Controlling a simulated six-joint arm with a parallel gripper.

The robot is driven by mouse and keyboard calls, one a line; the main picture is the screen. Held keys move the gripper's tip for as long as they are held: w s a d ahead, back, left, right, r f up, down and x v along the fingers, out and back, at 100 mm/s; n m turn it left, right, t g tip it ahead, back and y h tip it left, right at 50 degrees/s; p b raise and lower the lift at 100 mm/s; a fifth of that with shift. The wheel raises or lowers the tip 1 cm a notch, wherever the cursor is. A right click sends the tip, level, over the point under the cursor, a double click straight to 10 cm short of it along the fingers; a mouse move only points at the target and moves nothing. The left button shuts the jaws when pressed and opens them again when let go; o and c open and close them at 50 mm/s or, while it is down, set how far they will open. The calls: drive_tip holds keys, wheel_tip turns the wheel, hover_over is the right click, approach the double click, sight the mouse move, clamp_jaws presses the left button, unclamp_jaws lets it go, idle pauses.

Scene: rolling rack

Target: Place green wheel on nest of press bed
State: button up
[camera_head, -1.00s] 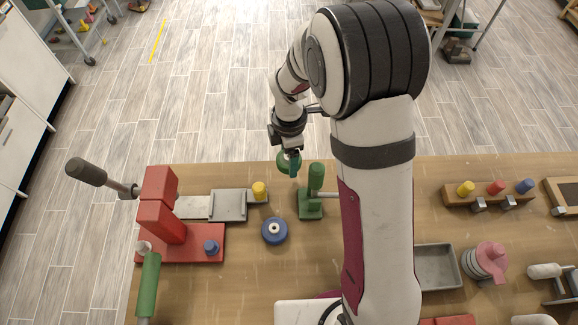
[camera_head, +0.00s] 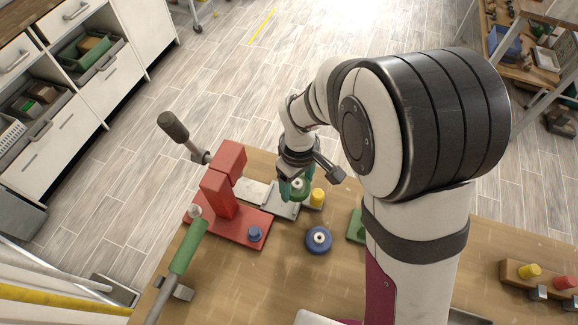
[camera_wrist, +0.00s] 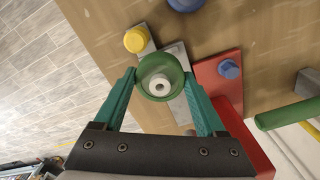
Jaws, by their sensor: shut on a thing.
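The green wheel (camera_wrist: 150,69) with a pale hub is between the two teal fingers of my gripper (camera_wrist: 160,84) in the wrist view. My gripper (camera_head: 295,191) is shut on it, and the wheel (camera_head: 301,189) also shows in the head view. The grey press bed (camera_head: 284,209) sticks out from the red press (camera_head: 218,196), with a yellow knob (camera_head: 317,198) at its outer end. The wheel overlaps the bed in both views; the gap in height cannot be told. The wheel and gripper hide the nest. In the wrist view the bed (camera_wrist: 178,50) shows behind the wheel.
A blue wheel (camera_head: 318,246) lies on the table near the bed. A blue knob (camera_head: 255,234) stands on the red base. A green handle (camera_head: 187,247) and the press lever (camera_head: 173,127) rise nearby. A green fixture (camera_head: 355,228) is partly hidden by my arm.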

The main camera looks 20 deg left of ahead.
drive_tip(key=a+f, duration=0.2)
drive_tip(key=a, duration=0.1)
drive_tip(key=shift+s, duration=0.2)
wheel_tip(320, 180, down, 4)
drive_tip(key=shift+a+f, duration=0.1)
drive_tip(key=shift+a, duration=0.05)
drive_tip(key=o, duration=1.5)
drive_tip(key=shift+c, duration=0.2)
